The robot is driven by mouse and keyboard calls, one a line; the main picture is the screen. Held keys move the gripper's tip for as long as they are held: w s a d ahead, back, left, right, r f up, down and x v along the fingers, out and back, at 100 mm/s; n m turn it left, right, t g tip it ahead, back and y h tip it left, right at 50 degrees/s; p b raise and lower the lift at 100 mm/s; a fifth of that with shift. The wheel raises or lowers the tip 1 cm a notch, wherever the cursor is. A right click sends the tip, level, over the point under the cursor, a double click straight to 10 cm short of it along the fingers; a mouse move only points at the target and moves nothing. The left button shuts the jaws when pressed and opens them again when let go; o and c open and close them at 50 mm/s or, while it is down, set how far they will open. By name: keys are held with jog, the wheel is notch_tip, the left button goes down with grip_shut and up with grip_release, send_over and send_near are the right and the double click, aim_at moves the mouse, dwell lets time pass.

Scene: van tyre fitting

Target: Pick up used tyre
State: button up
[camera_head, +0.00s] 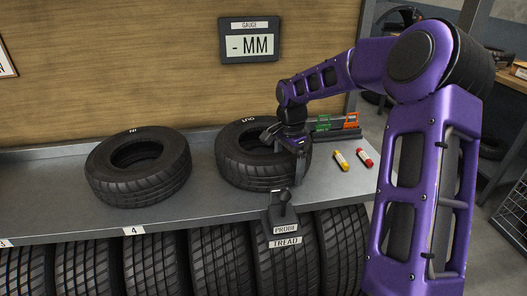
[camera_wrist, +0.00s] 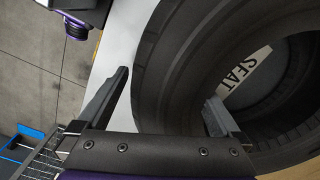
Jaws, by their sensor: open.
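Two black tyres lie flat on the grey shelf in the head view. The left tyre (camera_head: 112,186) has a white mark like "IN", upside down, at its far edge. The right tyre (camera_head: 235,168) has a mark like "OUT" at its far edge. No label shows which is used. My gripper (camera_head: 284,155) is at the right tyre's right side, pointing down. In the wrist view the open jaws (camera_wrist: 167,84) straddle that tyre's wall (camera_wrist: 165,60), one finger outside it and one at its hole. Contact cannot be told. A "SEAT" label (camera_wrist: 244,72) shows through the hole.
Several tyres (camera_head: 210,262) stand under the shelf (camera_head: 60,217). A probe holder (camera_head: 284,215) hangs at its front edge. Yellow (camera_head: 341,160) and red (camera_head: 364,158) markers lie right of the right tyre, near a rack (camera_head: 337,128). A gauge display (camera_head: 249,43) is on the wall.

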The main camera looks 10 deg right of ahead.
grip_shut()
jog(key=shift+r, duration=0.15)
dwell(0.4)
